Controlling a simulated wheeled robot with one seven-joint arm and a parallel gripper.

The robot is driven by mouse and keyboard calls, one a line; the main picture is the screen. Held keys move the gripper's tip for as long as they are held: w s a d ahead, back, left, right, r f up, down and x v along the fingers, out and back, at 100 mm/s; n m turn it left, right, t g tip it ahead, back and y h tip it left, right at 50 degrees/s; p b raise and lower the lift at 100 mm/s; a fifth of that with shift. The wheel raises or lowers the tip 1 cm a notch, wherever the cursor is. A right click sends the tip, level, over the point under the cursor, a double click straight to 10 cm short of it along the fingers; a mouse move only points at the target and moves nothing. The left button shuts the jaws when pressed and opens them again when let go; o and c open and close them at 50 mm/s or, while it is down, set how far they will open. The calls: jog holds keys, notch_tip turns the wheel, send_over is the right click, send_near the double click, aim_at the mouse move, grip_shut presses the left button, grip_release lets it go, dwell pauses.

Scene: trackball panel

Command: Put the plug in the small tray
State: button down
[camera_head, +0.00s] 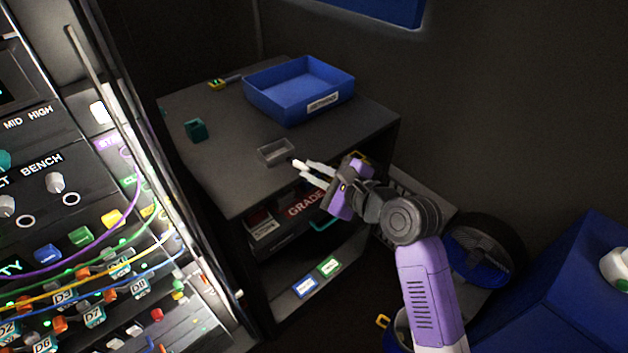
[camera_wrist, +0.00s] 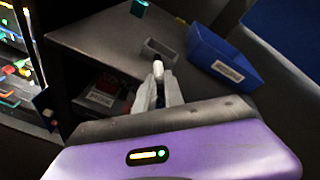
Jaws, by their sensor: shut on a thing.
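My gripper (camera_head: 311,168) reaches in from the right over the front edge of the dark cabinet top. Its fingers are shut on a small white plug (camera_head: 298,163), which sticks out past the fingertips. The plug (camera_wrist: 158,69) also shows in the wrist view, just beyond the fingertips (camera_wrist: 158,82). The small grey tray (camera_head: 277,151) lies on the cabinet top, just left of and beyond the plug. In the wrist view the small tray (camera_wrist: 160,52) is right behind the plug's tip. I cannot tell the plug's exact height above the surface.
A large blue tray (camera_head: 300,89) with a label stands at the back of the cabinet top (camera_head: 225,185). A teal block (camera_head: 196,130) sits at the left, and a small yellow item (camera_head: 216,84) lies at the back. A panel with cables (camera_head: 90,230) stands on the left.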

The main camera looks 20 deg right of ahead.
jog(key=shift+f, duration=1.4)
jog(key=shift+f, duration=0.1)
jog(key=c, duration=1.4)
grip_release()
jog(key=shift+c, duration=0.2)
jog(key=b+v, duration=0.1)
jog(key=v, duration=1.1)
jog(key=shift+s, duration=0.1)
